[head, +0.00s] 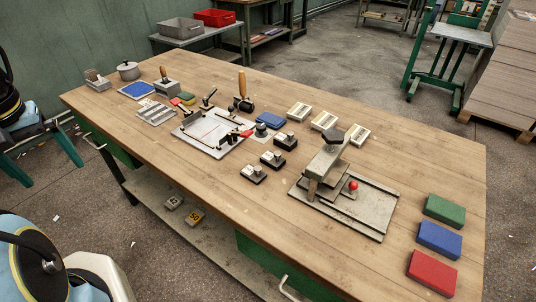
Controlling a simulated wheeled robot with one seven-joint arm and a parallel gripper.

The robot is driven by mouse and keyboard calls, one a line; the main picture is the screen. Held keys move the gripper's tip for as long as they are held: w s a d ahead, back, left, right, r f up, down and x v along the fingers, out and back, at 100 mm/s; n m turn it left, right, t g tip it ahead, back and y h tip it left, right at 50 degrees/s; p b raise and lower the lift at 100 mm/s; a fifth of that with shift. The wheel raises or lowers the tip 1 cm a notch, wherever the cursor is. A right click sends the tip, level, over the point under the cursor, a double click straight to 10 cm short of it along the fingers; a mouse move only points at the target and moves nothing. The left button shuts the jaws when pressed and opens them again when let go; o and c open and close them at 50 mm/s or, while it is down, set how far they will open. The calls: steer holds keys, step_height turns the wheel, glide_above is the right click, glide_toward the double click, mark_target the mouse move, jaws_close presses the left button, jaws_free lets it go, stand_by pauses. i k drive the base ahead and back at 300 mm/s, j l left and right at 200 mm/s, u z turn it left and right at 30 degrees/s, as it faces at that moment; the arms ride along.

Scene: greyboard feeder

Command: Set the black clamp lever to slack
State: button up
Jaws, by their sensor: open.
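A light fixture plate (207,146) lies on the wooden bench, left of the middle, with a frame of thin bars on it. A clamp lever with a black handle (209,97) stands at the plate's far edge, tilted up to the right. Its linkage is too small to tell whether it is clamped or slack. A second lever with a red handle (246,133) lies low at the plate's right side. My gripper is not in view, so its place relative to the black lever does not show.
A wooden-handled tool (242,86) stands just beyond the plate. Small black-based blocks (253,174) lie right of it. A grey press-like device (326,165) stands further right. Red, blue and green blocks (438,238) line the right end. The bench's near edge is mostly clear.

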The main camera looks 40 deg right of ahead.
mark_target(205, 99)
steer(key=i+z, duration=0.15)
steer(key=i, duration=0.25)
steer(key=i+j+z, duration=0.15)
steer(key=i, duration=0.25)
steer(key=i+j+z, duration=0.2)
steer(key=i, duration=0.25)
steer(key=l, duration=0.1)
